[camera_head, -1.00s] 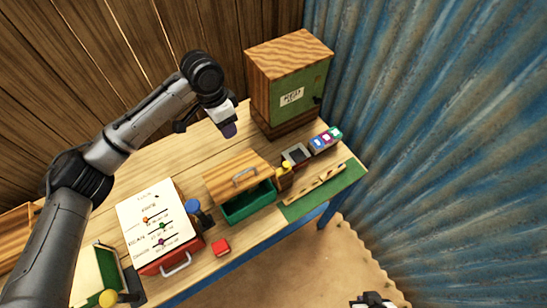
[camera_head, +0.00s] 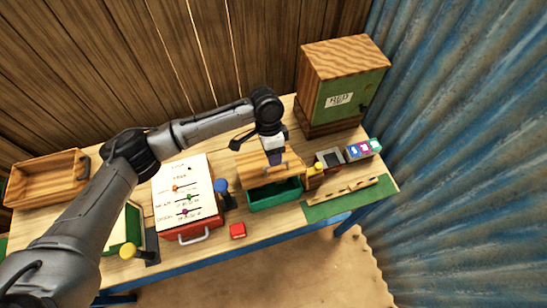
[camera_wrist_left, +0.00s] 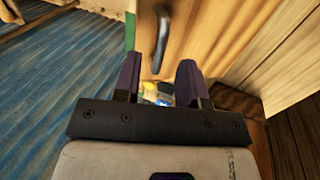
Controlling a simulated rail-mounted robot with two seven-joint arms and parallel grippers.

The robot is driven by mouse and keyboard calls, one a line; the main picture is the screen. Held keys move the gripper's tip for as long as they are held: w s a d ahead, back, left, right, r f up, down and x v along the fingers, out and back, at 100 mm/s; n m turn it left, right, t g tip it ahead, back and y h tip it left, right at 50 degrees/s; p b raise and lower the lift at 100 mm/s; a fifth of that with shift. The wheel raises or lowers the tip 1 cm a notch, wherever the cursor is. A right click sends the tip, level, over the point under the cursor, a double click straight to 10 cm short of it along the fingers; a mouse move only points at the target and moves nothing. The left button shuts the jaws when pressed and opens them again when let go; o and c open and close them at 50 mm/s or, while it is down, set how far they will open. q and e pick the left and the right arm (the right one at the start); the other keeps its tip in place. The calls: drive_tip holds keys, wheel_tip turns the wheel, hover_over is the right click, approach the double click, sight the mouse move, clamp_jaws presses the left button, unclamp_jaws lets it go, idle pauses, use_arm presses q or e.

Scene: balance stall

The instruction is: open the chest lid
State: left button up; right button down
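The chest appears to be the green box (camera_head: 275,198) with a wooden lid (camera_head: 254,170) at the middle of the bench. The lid slopes, and a dark strip shows along the top of the green box; I cannot tell how far open it is. My left gripper (camera_head: 271,157) is over the lid, close to its metal handle, partly hiding it. In the left wrist view the purple fingers are apart and empty, and the dark handle (camera_wrist_left: 161,38) stands out from the wood just beyond and between the fingertips. Contact is not visible. My right gripper is out of view.
Left of the chest is a red box (camera_head: 192,231) with a white marked top, plus a blue knob (camera_head: 221,186). A small red block (camera_head: 238,231) lies in front. A wooden cabinet (camera_head: 342,80) stands behind right. A green mat (camera_head: 350,199) lies at the right front.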

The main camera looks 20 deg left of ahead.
sight(270, 169)
use_arm(q)
drive_tip(key=shift+x, duration=1.25)
drive_tip(key=shift+c, duration=0.2)
clamp_jaws()
